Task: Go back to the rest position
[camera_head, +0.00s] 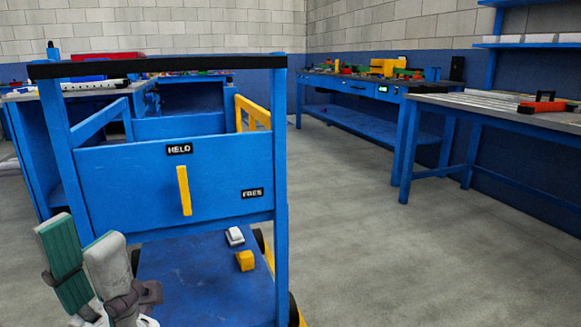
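My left gripper (82,236) is at the lower left, fingers pointing up. Its two fingers stand apart with nothing seen between them, and the left finger shows a green pad. It is in front of the left side of a blue cart (110,185) and looks clear of it. The cart's front panel carries a yellow lever (184,190), standing nearly upright with its top just under the "HELD" label (179,149). A "FREE" label (252,193) is to its lower right. My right gripper is not in view.
The cart has a black handle bar (160,65) and a lower shelf with a yellow block (245,260) and a small white item (235,236). Blue workbenches stand at the right (485,108) and behind the cart at left. The grey floor (350,220) right of the cart is clear.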

